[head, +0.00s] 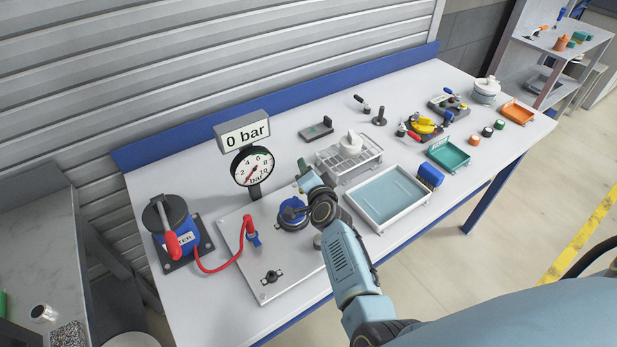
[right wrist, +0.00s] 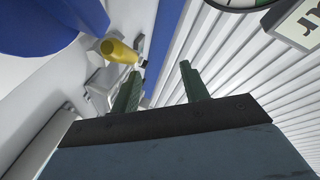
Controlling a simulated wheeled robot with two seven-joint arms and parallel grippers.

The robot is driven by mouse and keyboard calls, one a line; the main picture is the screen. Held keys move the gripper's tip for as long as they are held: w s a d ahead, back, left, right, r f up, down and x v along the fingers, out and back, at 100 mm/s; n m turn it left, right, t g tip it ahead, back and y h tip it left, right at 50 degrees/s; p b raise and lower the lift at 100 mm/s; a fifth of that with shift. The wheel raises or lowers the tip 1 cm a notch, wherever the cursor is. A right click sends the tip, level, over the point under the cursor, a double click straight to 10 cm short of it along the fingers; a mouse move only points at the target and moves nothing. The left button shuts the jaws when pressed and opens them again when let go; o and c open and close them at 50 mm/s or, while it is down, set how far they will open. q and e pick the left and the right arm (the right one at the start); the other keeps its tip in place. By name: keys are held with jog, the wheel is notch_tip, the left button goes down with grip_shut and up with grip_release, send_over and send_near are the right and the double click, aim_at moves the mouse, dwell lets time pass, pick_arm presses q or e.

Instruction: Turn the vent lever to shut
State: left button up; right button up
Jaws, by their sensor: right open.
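The vent lever is most likely the yellow handle (right wrist: 118,50) in the right wrist view, left of my right gripper's fingertips and apart from them. It sits beside a large blue part (right wrist: 40,22). In the head view my right arm hides the lever. My right gripper (right wrist: 160,76) is open, with nothing between its dark green fingers. In the head view the right gripper (head: 304,174) is above the plate (head: 250,285), behind the blue round stack part (head: 290,211). The gauge (head: 252,167) has a sign reading 0 bar (head: 245,136). My left gripper is not in view.
A red hose (head: 225,264) runs from the blue and black unit (head: 175,225) to the plate. The plate also carries a black fitting (head: 272,276). A white tray (head: 428,200) and a wire rack (head: 375,160) stand to the right. The gauge post stands close to the gripper.

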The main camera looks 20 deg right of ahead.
jog(key=r, duration=0.4)
jog(key=shift+a+r+p, duration=0.25)
jog(key=shift+a+p, duration=0.1)
jog(key=shift+r, duration=0.3)
jog(key=shift+d, duration=0.15)
